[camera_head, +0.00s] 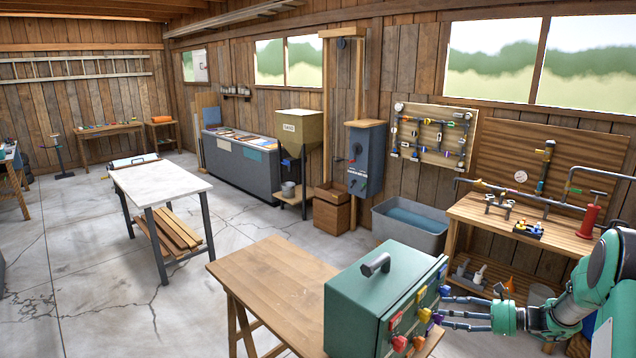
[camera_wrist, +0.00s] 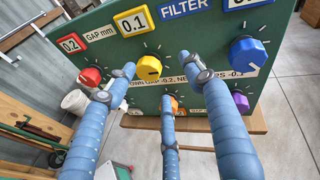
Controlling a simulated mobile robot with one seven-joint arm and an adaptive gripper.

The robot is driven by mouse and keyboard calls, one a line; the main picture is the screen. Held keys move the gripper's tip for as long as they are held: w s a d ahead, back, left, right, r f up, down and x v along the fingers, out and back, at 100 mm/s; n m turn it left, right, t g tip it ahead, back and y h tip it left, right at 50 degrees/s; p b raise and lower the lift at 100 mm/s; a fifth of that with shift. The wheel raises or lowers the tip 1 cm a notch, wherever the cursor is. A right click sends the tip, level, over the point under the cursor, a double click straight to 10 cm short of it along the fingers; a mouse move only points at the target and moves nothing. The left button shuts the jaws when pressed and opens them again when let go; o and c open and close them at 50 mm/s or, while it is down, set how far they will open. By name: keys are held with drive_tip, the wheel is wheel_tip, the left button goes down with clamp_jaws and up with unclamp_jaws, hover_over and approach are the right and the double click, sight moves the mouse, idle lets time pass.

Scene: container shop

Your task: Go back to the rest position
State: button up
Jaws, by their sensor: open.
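My gripper (camera_head: 462,315) is at the right in the head view, level with the knob face of a green box (camera_head: 372,300). Its fingers are spread open and hold nothing. In the wrist view the gripper (camera_wrist: 165,95) reaches toward the green panel (camera_wrist: 190,60). One fingertip is close to the yellow knob (camera_wrist: 148,68); I cannot tell whether they touch. A red knob (camera_wrist: 90,77) is to the left and a blue knob (camera_wrist: 247,54) to the right. An orange knob (camera_wrist: 175,104) and a purple knob (camera_wrist: 240,102) are lower, partly behind the fingers.
The green box stands on a wooden table (camera_head: 262,275). A workbench (camera_head: 475,212) with pipes and a red pump (camera_head: 590,215) is behind my arm. A grey tub (camera_head: 410,225) stands by the wall. The floor (camera_head: 110,300) at left is open around a white-topped table (camera_head: 160,180).

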drive_tip(key=s+a+r+n+g+h+p, duration=0.3)
drive_tip(key=s+a+r+n+g+h, duration=0.5)
drive_tip(key=s+a+r, duration=1.15)
drive_tip(key=s+r+n+t+h+p, duration=0.2)
drive_tip(key=s+r+n, duration=0.3)
drive_tip(key=s, duration=0.7)
drive_tip(key=s+r+n+t+h+p, duration=0.2)
drive_tip(key=s+r+n, duration=0.4)
drive_tip(key=s, duration=0.6)
drive_tip(key=t+h, duration=0.1)
drive_tip(key=t, duration=0.1)
drive_tip(key=shift+a+r+t, duration=0.2)
drive_tip(key=shift+a+t, duration=0.1)
idle(0.3)
